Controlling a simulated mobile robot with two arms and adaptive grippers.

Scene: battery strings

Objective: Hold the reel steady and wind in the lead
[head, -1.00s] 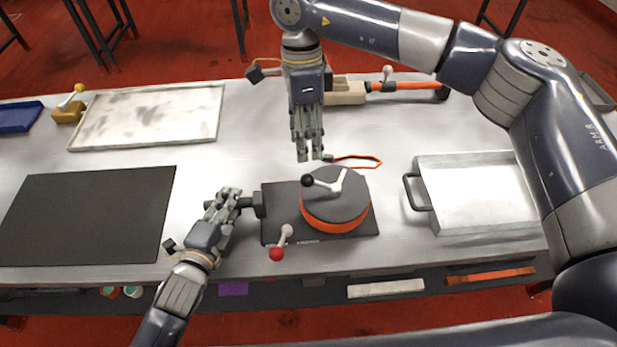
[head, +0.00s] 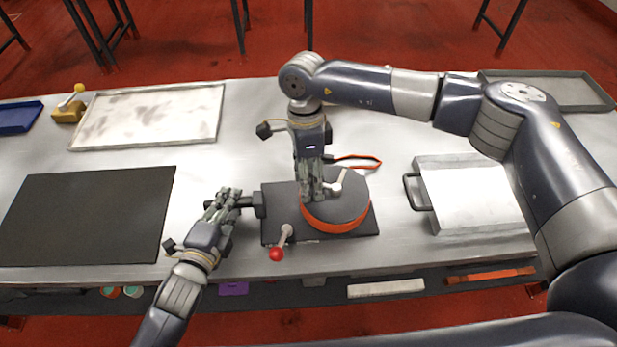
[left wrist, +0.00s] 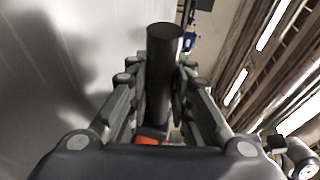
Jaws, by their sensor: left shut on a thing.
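The reel (head: 345,215) is a dark grey disc with an orange rim, lying flat on a dark base plate (head: 280,222). A dark handle bar (head: 247,203) sticks out from the plate's left side. My left gripper (head: 232,204) is shut on this bar, which shows as a black cylinder (left wrist: 163,65) between the fingers in the left wrist view. My right gripper (head: 313,197) points down at the left of the reel's top, at the crank. The crank's black knob is hidden by its fingers; only part of the light arm (head: 337,187) shows. The orange lead (head: 360,160) extends behind the reel.
A red-knobbed lever (head: 277,253) stands at the plate's front edge. A metal tray with a handle (head: 475,195) is at right, a black mat (head: 85,215) at left, and a pale tray (head: 150,115) at back left.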

